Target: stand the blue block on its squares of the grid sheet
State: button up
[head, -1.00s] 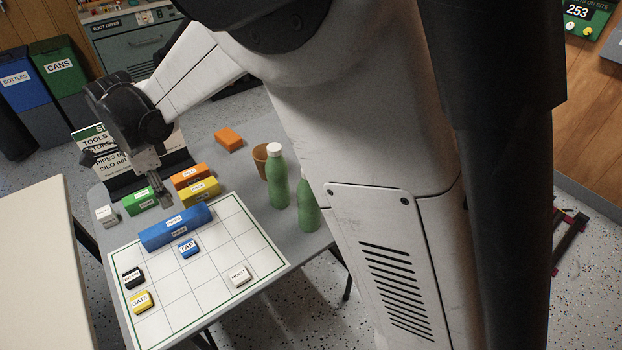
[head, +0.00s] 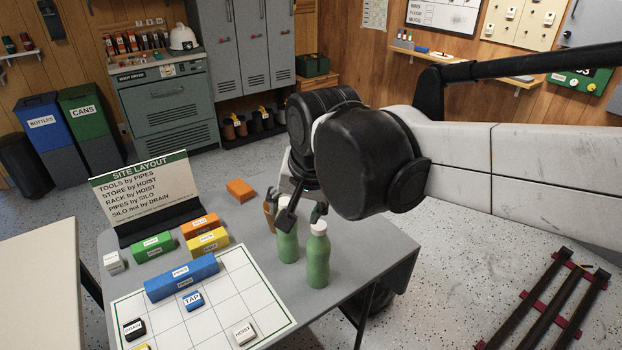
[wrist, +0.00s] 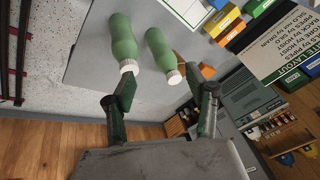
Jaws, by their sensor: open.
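The long blue block (head: 182,279) lies along the back squares of the grid sheet (head: 228,314) in the head view. A small blue TAP piece (head: 192,300) sits in front of it. My gripper (head: 301,217) is open and up over the right side of the table, by two green bottles, well right of the blue block. In the wrist view my gripper (wrist: 165,92) has its two fingers spread, with the white caps of the green bottles beyond them and nothing held. The blue block's underside is hidden.
The green bottles (head: 318,258) stand close under my gripper. Green (head: 153,246), orange (head: 200,225) and yellow (head: 208,241) blocks lie behind the sheet, before the SITE LAYOUT sign (head: 146,185). DRAIN (head: 134,329) and HOIST (head: 244,332) pieces sit on the sheet.

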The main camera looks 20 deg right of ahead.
jog(key=s+d+f+n+t+h, duration=0.1)
jog(key=s+d+n, duration=0.3)
jog(key=s+d, duration=0.4)
jog(key=shift+s+d+f+n+t, duration=0.15)
jog(key=shift+s+f+n+t, duration=0.25)
jog(key=shift+s+f+t, duration=0.3)
